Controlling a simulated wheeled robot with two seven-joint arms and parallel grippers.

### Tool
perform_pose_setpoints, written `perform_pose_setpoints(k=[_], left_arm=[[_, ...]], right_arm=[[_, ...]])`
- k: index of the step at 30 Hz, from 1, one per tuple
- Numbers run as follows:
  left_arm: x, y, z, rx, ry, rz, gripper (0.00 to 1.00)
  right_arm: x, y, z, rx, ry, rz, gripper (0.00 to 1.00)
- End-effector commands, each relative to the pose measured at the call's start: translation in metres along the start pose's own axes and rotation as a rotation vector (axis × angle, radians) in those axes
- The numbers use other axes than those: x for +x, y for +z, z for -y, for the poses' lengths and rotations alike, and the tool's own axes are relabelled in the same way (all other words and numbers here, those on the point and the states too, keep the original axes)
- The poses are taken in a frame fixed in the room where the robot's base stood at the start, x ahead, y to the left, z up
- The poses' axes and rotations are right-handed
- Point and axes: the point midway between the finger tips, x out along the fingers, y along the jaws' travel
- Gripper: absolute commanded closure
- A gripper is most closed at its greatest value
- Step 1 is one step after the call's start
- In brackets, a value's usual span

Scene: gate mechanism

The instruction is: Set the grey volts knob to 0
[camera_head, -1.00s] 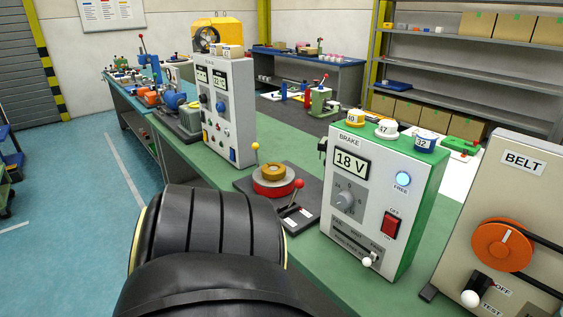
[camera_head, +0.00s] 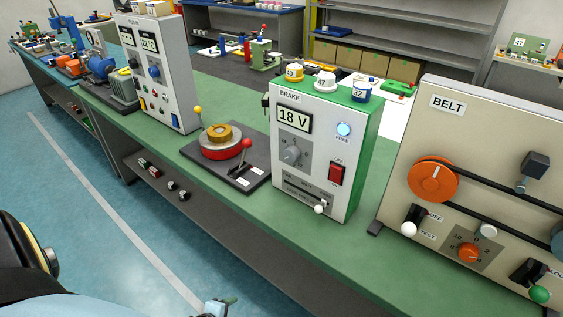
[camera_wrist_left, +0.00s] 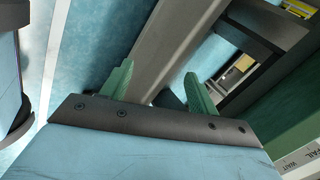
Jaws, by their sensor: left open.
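The grey volts knob (camera_head: 292,154) is on the front of the brake box (camera_head: 318,205), under a display (camera_head: 294,120) that reads 18 V. Its dial numbers are too small to read clearly. My left gripper (camera_head: 226,303) shows only partly at the bottom edge in the head view, low in front of the bench and well apart from the knob. In the left wrist view its two green fingers (camera_wrist_left: 158,88) are spread, with nothing between them. The knob does not show in that view. My right gripper is in no view.
The brake box also has a red switch (camera_head: 336,173), a lit FREE lamp (camera_head: 343,130) and a white-tipped slider (camera_head: 320,208). The belt panel (camera_head: 480,120) stands close on its right. A base with a red ring (camera_head: 221,148) and upright levers is on its left.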

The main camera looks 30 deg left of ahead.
Motion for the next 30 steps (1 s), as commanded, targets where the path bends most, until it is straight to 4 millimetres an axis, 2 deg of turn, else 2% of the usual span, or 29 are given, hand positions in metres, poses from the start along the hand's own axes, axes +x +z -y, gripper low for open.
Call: perform_pose_setpoints(k=[1,4,6,9,12,15,20,25,30], left_arm=[[-0.009,-0.002,0.048,0.149,-0.091,-0.02,0.4],[-0.031,-0.011,0.132,0.474,-0.274,-0.029,0.4],[-0.052,-0.021,0.188,0.702,-0.405,-0.01,0.4],[-0.089,-0.039,0.257,1.003,-0.581,0.051,0.4],[-0.126,-0.057,0.309,1.253,-0.731,0.133,0.4],[-0.156,-0.072,0.344,1.431,-0.841,0.214,0.4],[-0.182,-0.086,0.368,1.577,-0.93,0.294,0.4],[-0.179,-0.092,0.38,1.603,-0.946,0.313,0.4],[-0.161,-0.103,0.398,1.601,-0.945,0.312,0.4]], right_arm=[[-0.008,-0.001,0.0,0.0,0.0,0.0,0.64],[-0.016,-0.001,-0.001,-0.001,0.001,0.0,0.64],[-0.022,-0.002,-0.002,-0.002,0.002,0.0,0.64],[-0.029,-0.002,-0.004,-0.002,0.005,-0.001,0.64],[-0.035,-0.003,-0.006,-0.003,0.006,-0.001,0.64],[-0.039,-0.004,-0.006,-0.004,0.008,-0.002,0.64],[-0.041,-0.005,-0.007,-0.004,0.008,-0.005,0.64],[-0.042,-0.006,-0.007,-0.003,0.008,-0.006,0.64],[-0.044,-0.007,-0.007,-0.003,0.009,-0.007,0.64]])
